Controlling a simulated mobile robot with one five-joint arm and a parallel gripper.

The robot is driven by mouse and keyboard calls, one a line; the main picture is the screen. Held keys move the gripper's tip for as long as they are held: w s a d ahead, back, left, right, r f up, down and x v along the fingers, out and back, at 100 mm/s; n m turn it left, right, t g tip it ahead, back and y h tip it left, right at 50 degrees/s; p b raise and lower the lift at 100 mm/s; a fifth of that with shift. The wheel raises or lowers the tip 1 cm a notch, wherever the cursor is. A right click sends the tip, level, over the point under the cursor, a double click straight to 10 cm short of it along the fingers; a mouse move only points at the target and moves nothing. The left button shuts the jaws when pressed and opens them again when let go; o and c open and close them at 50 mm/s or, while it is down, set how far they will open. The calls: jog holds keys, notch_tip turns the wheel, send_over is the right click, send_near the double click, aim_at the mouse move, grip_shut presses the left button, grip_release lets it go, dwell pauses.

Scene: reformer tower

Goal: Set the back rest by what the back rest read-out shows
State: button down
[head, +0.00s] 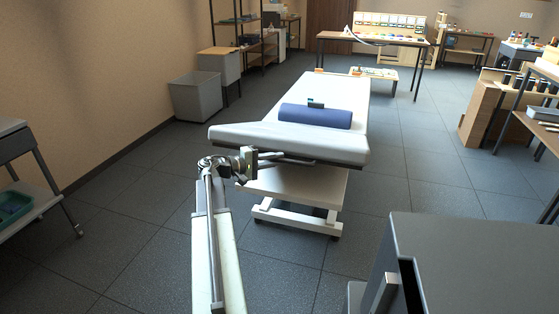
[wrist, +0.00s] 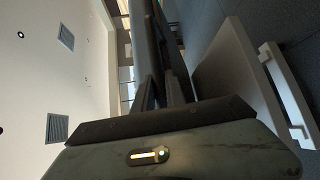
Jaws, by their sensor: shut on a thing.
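The white padded couch (head: 345,95) stands in the middle of the head view. Its near section, the back rest (head: 290,140), is tilted slightly. My gripper (head: 252,160) is at the near left corner, just below the back rest's edge. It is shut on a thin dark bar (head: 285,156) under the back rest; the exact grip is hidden. The wrist view is sideways and shows my gripper's dark body (wrist: 210,150) close up, and the white lower shelf (wrist: 235,80). A small dark and teal device (head: 316,102) sits on the couch; no reading is legible.
A blue bolster (head: 315,116) lies across the couch. A dark grey cabinet (head: 475,260) stands at the near right. A trolley (head: 20,180) stands at the left and a grey bin (head: 196,97) by the wall.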

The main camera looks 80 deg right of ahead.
jog(key=r+p, duration=0.1)
jog(key=r, duration=0.1)
jog(key=d+r+p, duration=0.1)
jog(key=r+p, duration=0.1)
jog(key=d+r+p, duration=0.1)
jog(key=r+p, duration=0.1)
jog(key=shift+s+d+r, duration=0.15)
jog(key=shift+d+r, duration=0.1)
jog(key=shift+r, duration=0.15)
jog(key=c, duration=1.4)
grip_release()
jog(key=shift+o, duration=0.2)
jog(key=f+p+v, duration=0.1)
jog(key=v, duration=0.6)
jog(key=shift+w+a+r, duration=0.3)
jog(key=shift+r, duration=0.15)
jog(key=shift+w, duration=0.15)
